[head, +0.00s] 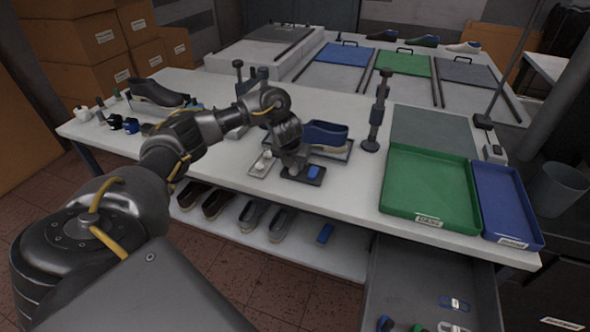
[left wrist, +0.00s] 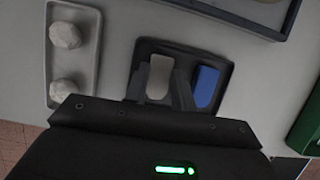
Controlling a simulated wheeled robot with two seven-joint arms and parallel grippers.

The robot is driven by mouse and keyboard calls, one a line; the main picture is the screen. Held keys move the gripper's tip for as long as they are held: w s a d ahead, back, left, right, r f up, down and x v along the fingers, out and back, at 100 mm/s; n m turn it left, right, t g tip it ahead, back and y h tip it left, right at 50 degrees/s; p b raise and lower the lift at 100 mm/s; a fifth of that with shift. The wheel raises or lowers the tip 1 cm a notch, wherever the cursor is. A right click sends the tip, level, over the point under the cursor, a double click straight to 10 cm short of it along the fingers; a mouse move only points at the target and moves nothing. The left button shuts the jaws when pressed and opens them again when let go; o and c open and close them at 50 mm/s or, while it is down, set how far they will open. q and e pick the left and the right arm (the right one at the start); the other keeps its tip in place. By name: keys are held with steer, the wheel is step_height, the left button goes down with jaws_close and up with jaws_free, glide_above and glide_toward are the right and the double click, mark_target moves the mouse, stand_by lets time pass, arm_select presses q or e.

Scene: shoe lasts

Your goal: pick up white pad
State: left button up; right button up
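The white pad (left wrist: 160,72) lies in a small dark tray (left wrist: 184,49), beside a blue pad (left wrist: 206,86). In the head view the same tray (head: 316,181) and blue pad (head: 314,172) show at the table's front, while my gripper hides most of the white pad. My left gripper (left wrist: 158,88) is over the tray, pointing down, its dark fingers apart on either side of the white pad's near end. I cannot tell whether they touch it. My right gripper is in neither view.
A light tray with two whitish lumps (left wrist: 65,35) is left of the dark tray. A blue shoe (head: 325,133) on a grey tray stands behind. A green tray (head: 428,185) and a blue tray (head: 508,205) are at the right. A dark post (head: 377,112) stands between.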

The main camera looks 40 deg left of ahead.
mark_target(295, 167)
arm_select(q)
steer(key=shift+c, duration=0.8)
steer(key=shift+r, duration=0.1)
steer(key=shift+r, duration=0.3)
step_height(295, 167, up, 3)
steer(key=shift+w+a+f+p, duration=0.1)
steer(key=shift+f+p, duration=0.1)
steer(key=shift+p, duration=0.2)
steer(key=s+d+r+p, duration=0.3)
steer(key=s+r, duration=0.2)
steer(key=s, duration=0.2)
steer(key=s+d+r+p, duration=0.2)
steer(key=s+r+p, duration=0.1)
steer(key=s+r, duration=0.25)
steer(key=s+d+r+n+g, duration=0.1)
steer(key=d+r+n+g, duration=0.1)
steer(key=d+n, duration=0.4)
steer(key=s+d+r+n+g+h, duration=0.1)
steer(key=d+n+g, duration=0.3)
steer(key=n, duration=1.1)
steer(key=s+d+r+n+g, duration=0.2)
steer(key=d+r+n+g, duration=0.1)
steer(key=d+n, duration=0.6)
steer(key=shift+r+n+h+b, duration=0.15)
steer(key=shift+n+h+b, duration=0.2)
steer(key=shift+n, duration=0.65)
